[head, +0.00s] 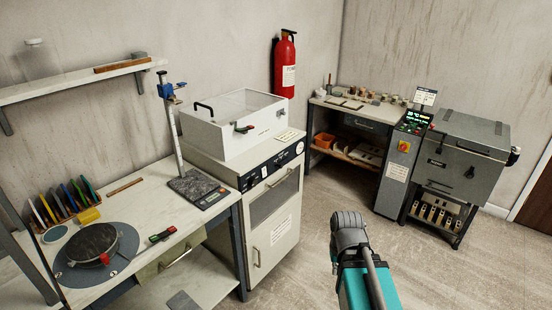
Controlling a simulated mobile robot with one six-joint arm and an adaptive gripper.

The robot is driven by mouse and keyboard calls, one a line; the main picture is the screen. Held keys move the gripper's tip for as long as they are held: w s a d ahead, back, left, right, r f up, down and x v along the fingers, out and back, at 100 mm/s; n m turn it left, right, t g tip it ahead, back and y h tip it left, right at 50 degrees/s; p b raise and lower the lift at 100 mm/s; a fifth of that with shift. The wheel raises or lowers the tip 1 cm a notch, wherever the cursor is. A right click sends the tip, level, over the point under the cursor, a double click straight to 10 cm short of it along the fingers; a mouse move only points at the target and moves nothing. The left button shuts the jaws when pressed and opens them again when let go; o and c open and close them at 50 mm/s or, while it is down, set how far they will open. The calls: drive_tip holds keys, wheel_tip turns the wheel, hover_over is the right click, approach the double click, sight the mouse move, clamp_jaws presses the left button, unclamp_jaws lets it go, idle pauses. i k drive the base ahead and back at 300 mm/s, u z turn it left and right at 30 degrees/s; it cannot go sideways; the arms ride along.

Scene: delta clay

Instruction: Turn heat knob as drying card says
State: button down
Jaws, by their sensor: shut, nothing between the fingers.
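A drying cabinet (228,200) stands in the middle, with a dark control strip (272,166) along its upper front. Small knobs and a light show on the strip; their settings are too small to read. A small printed card (288,135) lies on the cabinet top beside the white box. Another printed sheet (281,231) is on the cabinet's front, below the window. I cannot read either, nor tell which is the drying card. Part of my arm shows at the lower middle, apart from the cabinet and to its right. My gripper cannot be made out.
A clear-lidded white box (232,138) sits on the cabinet. A workbench (140,248) with a turntable and scale stands left. A grey kiln (460,160) with a lit controller (415,121) stands right. The floor (310,262) between cabinet and kiln is clear.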

sight(253, 182)
drive_tip(key=u, duration=0.15)
drive_tip(key=i, duration=1.75)
drive_tip(key=z, duration=0.25)
drive_tip(key=k, duration=1.05)
drive_tip(key=u, duration=0.1)
